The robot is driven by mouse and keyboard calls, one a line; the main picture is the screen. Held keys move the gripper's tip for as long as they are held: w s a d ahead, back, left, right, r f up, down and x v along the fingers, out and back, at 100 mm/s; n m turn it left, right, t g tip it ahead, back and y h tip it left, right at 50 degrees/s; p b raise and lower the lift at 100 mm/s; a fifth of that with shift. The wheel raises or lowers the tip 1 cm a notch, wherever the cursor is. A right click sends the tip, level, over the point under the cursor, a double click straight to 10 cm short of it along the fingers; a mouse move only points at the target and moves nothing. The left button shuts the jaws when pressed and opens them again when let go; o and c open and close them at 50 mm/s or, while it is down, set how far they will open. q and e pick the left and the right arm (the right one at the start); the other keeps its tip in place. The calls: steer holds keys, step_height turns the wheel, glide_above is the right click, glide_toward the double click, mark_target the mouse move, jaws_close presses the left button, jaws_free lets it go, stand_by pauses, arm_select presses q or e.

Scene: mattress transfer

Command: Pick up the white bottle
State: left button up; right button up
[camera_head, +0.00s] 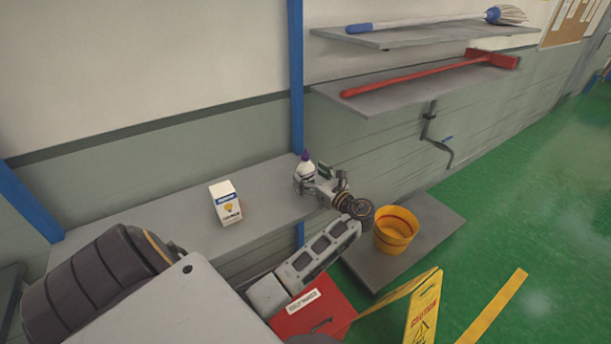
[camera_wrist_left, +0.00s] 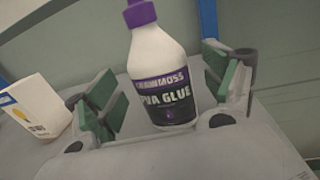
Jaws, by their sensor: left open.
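The white bottle (camera_head: 306,169) stands upright near the right end of the grey shelf in the head view. It has a purple cap and a purple and black label reading PVA GLUE. My left gripper (camera_head: 309,184) is at the bottle, with its jaws open. In the left wrist view the bottle (camera_wrist_left: 160,75) stands between the green pads of the open left gripper (camera_wrist_left: 166,95), with a gap to the pads on each side. The bottle's lower part is partly hidden by the gripper in the head view. My right gripper is not in view.
A white carton (camera_head: 226,204) stands on the grey shelf (camera_head: 180,221), left of the bottle. A blue post (camera_head: 296,80) rises behind the bottle. A yellow bucket (camera_head: 394,232) sits on a lower shelf. A yellow caution sign (camera_head: 423,308) stands on the green floor.

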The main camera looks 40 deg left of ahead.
arm_select(q)
steer(key=shift+w+a, duration=0.2)
steer(key=shift+a, duration=0.95)
steer(key=shift+c, duration=0.3)
steer(key=c, duration=1.2)
steer(key=shift+r, duration=0.15)
steer(key=shift+c, duration=0.2)
steer(key=shift+r, duration=4.95)
